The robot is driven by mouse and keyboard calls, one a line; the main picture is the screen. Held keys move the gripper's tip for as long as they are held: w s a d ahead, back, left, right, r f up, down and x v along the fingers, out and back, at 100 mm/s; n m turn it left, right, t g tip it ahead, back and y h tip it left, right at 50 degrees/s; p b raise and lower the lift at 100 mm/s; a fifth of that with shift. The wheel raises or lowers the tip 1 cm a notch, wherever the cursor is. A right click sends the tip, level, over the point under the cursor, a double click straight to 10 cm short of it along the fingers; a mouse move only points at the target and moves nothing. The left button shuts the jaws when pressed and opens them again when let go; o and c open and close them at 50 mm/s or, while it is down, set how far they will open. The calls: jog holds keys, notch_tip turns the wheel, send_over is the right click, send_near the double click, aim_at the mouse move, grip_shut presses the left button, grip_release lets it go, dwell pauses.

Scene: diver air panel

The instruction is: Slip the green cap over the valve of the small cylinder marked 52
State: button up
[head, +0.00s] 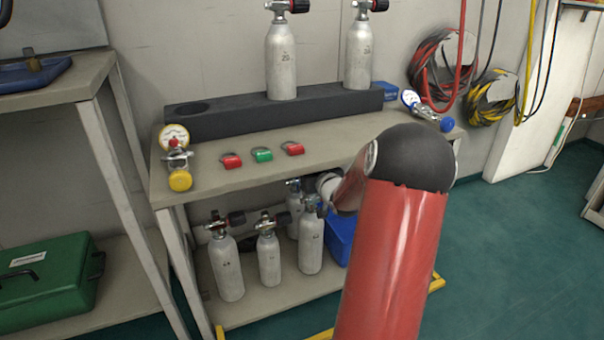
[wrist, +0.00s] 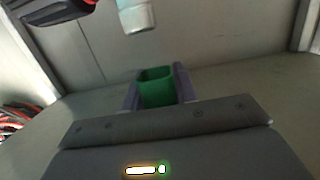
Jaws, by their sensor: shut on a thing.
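My gripper shows in the wrist view (wrist: 157,88), its two purple-grey fingers shut on a green cap (wrist: 157,88). In the head view my red arm reaches down beside the bench and hides the gripper and the held cap. Several small grey cylinders with dark valve knobs stand upright on the lower shelf, among them a left one (head: 226,268), a middle one (head: 268,258) and a right one (head: 310,244). Their marks are too small to read, so I cannot tell which is 52. A pale rounded piece (wrist: 138,16) shows at the top of the wrist view, apart from the cap.
On the bench top (head: 330,140) lie two red pieces and a green one (head: 262,155), and a gauge regulator (head: 176,160) at left. Two larger cylinders stand in a dark rack (head: 230,122). A blue bin (head: 341,236) is beside the small cylinders. A green case (head: 48,280) is at left.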

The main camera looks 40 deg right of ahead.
jog(key=shift+f+b, duration=0.85)
jog(key=shift+f, duration=0.25)
jog(key=shift+s+f, duration=0.1)
jog(key=shift+f, duration=0.1)
jog(key=shift+f+b, duration=0.7)
jog(key=shift+b, duration=0.1)
jog(key=shift+f+b, duration=0.5)
jog(key=shift+f, duration=0.6)
dwell(0.8)
jog(key=o, duration=1)
jog(key=shift+p+v, duration=0.55)
jog(key=shift+v, duration=3.35)
jog(key=shift+a, duration=0.1)
